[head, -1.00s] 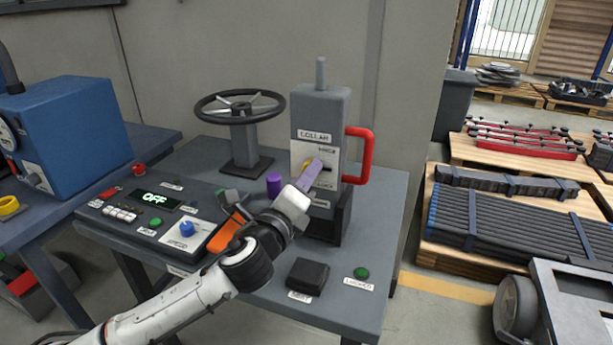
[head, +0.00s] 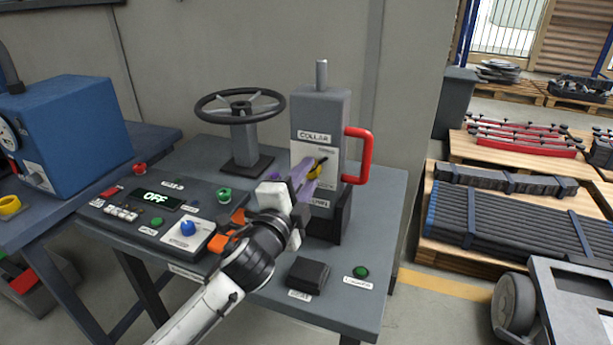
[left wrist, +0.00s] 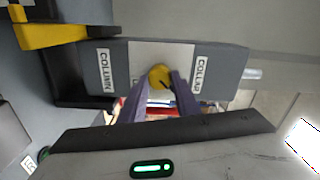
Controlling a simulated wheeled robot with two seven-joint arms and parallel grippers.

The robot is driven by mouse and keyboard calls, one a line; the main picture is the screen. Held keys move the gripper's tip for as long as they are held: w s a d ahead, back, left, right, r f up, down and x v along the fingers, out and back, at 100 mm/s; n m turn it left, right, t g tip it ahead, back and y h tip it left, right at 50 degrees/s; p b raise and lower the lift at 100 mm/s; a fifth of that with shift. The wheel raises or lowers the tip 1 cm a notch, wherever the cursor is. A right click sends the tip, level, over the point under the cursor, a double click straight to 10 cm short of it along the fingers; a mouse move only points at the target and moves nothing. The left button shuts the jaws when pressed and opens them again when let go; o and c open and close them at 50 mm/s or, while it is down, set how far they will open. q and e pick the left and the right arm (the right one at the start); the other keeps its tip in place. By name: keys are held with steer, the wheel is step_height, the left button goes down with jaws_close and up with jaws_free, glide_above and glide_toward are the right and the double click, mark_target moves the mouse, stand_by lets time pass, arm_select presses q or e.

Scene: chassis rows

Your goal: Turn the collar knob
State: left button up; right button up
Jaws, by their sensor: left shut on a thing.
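The collar knob (head: 316,172) is yellow with a dark mark and sits on the light plate of the grey column (head: 319,112), under the COLLAR label. It also shows in the left wrist view (left wrist: 159,76). My left gripper (head: 310,171) has its two purple fingers at the knob, one on each side, shut on it. In the left wrist view the fingers (left wrist: 163,86) reach up to the knob and cover its lower edges. The dark mark points toward the lower right there. My right gripper is not in view.
A red handle (head: 366,155) sticks out on the column's right side. A black handwheel (head: 240,105) stands behind to the left. The control panel (head: 110,195) with an OFF display lies left of my arm. A black block (head: 307,274) and green button (head: 361,271) are in front.

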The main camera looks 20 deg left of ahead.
arm_select(q)
steer(key=shift+n, duration=0.3)
steer(key=o, duration=1)
steer(key=shift+o, duration=0.2)
steer(key=s, duration=1)
steer(key=shift+s+a+b, duration=0.2)
steer(key=shift+b, duration=0.2)
